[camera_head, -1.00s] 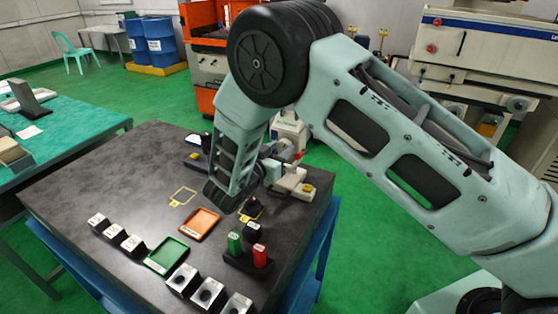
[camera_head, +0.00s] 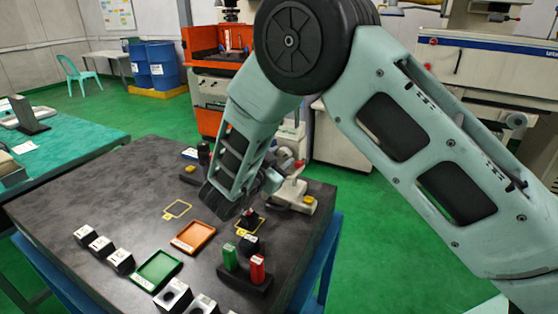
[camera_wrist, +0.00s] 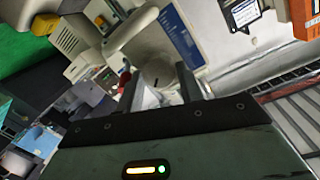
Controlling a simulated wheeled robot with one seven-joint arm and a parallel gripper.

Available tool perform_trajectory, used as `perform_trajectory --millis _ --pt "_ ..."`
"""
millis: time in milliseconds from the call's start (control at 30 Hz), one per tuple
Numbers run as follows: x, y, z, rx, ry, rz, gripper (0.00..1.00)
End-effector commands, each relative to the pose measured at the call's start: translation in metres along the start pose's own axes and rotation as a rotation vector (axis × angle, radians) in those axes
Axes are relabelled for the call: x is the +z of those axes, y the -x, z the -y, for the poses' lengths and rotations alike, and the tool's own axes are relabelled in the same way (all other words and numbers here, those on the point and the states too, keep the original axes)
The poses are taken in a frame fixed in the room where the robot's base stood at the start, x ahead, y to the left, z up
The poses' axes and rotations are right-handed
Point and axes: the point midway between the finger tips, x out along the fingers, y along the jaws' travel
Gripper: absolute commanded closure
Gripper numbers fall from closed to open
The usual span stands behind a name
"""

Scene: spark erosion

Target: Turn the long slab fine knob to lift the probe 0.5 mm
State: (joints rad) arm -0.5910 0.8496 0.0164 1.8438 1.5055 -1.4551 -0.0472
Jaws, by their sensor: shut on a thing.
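The pale instrument (camera_head: 293,192) with a yellow button stands at the right rear of the dark table. My gripper (camera_head: 272,182) is beside its upper part, mostly hidden behind my forearm in the head view. In the wrist view my gripper (camera_wrist: 158,88) has its two dark fingers shut on a small pale piece (camera_wrist: 149,97), which looks like the knob. Its slab shape is mostly hidden by the fingers. A red part (camera_wrist: 125,78) shows just left of the fingers. The probe tip and any scale reading cannot be made out.
An orange tray (camera_head: 207,226), a green tray (camera_head: 175,260) and a black holder (camera_head: 236,282) with green and red blocks lie in front. Several small labelled blocks stand near the front edge. The left part of the table (camera_head: 90,190) is clear.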

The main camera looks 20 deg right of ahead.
Motion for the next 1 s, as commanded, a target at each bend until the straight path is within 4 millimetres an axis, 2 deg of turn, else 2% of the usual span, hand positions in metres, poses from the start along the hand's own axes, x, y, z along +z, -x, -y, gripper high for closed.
perform_trajectory --millis 167,200,267,300,767,1000 --pt "0.0006 0.0003 -0.0006 0.001 0.002 0.002 0.86" --pt "0.0006 0.0003 -0.0006 0.002 0.002 0.002 0.60" --pt "0.0006 0.0003 -0.0005 0.001 0.002 0.002 0.44" --pt "0.0006 0.0003 -0.0006 0.002 0.002 0.001 0.41" --pt "0.0005 0.0001 -0.0012 0.003 0.006 0.001 0.41" --pt "-0.0038 0.0007 0.0014 0.008 0.110 -0.010 0.41"
